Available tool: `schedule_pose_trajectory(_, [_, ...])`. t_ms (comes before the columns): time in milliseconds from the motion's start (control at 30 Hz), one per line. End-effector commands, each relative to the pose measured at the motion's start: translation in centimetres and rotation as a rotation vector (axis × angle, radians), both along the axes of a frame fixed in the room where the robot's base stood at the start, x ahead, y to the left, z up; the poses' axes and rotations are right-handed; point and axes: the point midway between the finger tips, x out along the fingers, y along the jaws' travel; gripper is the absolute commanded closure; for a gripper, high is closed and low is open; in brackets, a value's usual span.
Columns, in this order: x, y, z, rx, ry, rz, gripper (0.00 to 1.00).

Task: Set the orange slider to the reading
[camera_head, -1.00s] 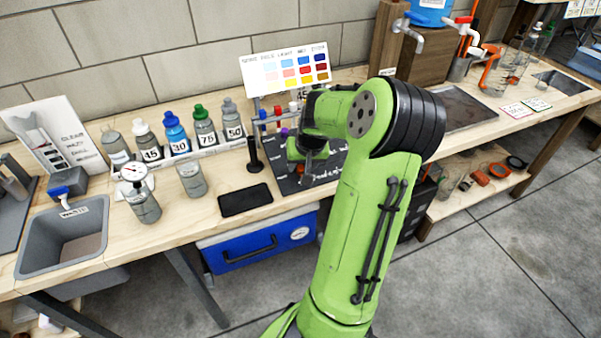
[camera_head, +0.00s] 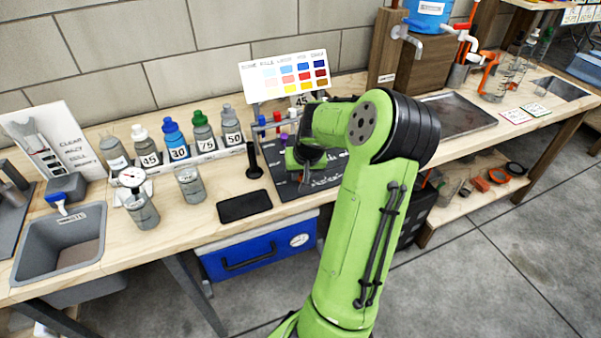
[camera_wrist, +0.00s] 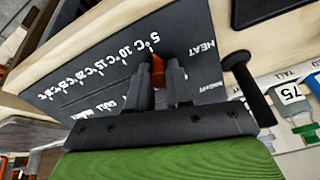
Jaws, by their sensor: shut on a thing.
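The orange slider (camera_wrist: 158,72) shows between my gripper's fingertips in the wrist view. My gripper (camera_wrist: 157,78) is shut on it, with a finger on each side. The slider stands on a dark board (camera_wrist: 100,62) with white temperature marks such as 5°C, 10°C and 15°C in a row. It sits near the 5°C mark; its exact setting is hidden by the fingers. In the head view the board (camera_head: 276,160) lies on the bench, partly behind my arm, and my gripper (camera_head: 306,178) is low over it. The slider is hidden there.
A black post with a round base (camera_head: 254,165) stands just left of the board. A row of labelled bottles (camera_head: 178,140) stands farther left. A test tube rack (camera_head: 268,122) and a colour chart (camera_head: 290,75) are behind. A dark mat (camera_head: 244,205) lies in front.

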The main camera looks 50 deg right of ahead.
Motion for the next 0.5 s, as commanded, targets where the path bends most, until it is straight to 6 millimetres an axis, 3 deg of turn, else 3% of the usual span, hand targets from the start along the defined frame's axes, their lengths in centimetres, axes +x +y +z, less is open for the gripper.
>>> schedule_pose_trajectory(300, [-1.8, -3.0, 0.1, 0.000, 0.001, -0.001, 1.00])
schedule_pose_trajectory(500, [-1.8, -3.1, 0.0, 0.001, 0.002, 0.001, 1.00])
